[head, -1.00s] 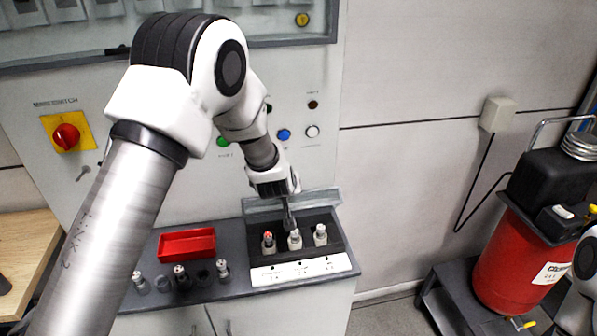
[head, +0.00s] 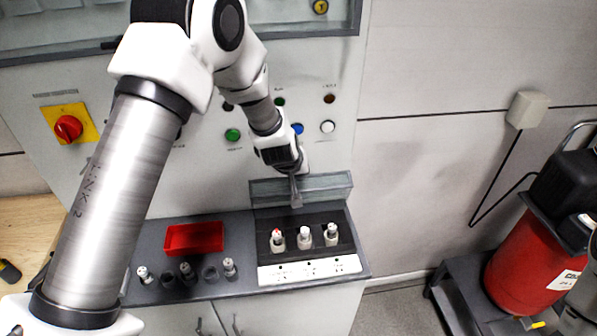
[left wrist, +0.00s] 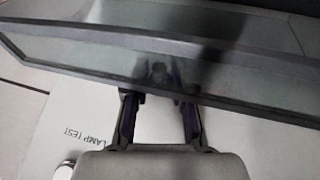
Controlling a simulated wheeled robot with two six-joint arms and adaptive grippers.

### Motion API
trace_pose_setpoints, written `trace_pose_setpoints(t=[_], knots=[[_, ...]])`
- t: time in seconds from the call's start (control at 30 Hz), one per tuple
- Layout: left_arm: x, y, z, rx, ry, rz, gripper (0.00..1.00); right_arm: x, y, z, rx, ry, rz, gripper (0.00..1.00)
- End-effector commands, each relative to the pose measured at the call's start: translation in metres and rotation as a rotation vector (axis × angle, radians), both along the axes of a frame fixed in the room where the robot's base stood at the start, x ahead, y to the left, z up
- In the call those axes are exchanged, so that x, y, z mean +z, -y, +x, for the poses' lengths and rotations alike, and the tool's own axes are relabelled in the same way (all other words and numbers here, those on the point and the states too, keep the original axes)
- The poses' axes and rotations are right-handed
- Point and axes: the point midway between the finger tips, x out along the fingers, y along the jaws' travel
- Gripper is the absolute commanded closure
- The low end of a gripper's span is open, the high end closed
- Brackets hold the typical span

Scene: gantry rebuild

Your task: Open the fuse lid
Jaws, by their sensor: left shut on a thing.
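The fuse lid (head: 328,187) is a clear grey-framed panel standing raised along the back of the dark fuse box (head: 345,236). In the left wrist view, the lid's dark frame (left wrist: 60,58) crosses the picture at a slant. My left gripper (head: 296,202) is at the lid's front, near its middle, shut on it. In the left wrist view its two fingers (left wrist: 159,102) meet the frame's lower edge; their exact contact is hard to see. Three fuses, a red-topped one (head: 277,241), a middle one (head: 305,238) and a right one (head: 331,235), stand below. My right gripper is not seen.
A red tray (head: 194,238) and several loose fuses lie left of the box on the grey ledge. Behind are panel buttons, including a white one (head: 327,127), and a red switch (head: 68,128). A red tank (head: 520,275) stands at right. The floor between is free.

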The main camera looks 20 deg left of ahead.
Motion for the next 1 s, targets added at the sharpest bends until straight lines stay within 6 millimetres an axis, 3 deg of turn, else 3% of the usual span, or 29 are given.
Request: trace_pose_setpoints(t=[0.03, 0.07, 0.1, 0.53, 0.9, 1.0], knots=[[-0.001, 0.000, -0.001, -0.002, -0.003, 0.001, 1.00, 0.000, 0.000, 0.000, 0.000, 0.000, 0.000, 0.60], [-0.001, 0.000, -0.001, -0.002, -0.003, 0.001, 0.65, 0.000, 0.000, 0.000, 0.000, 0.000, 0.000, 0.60], [-0.001, 0.000, -0.001, -0.001, -0.003, 0.000, 0.51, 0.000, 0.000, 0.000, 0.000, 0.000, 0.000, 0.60], [0.009, 0.001, -0.006, 0.001, -0.001, -0.001, 0.49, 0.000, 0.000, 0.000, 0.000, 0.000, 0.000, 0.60], [0.081, 0.007, -0.055, 0.001, 0.000, -0.001, 0.49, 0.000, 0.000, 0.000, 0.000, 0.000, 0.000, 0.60], [0.093, 0.008, -0.063, 0.001, -0.001, 0.000, 0.49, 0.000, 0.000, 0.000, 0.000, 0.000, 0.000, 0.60]])
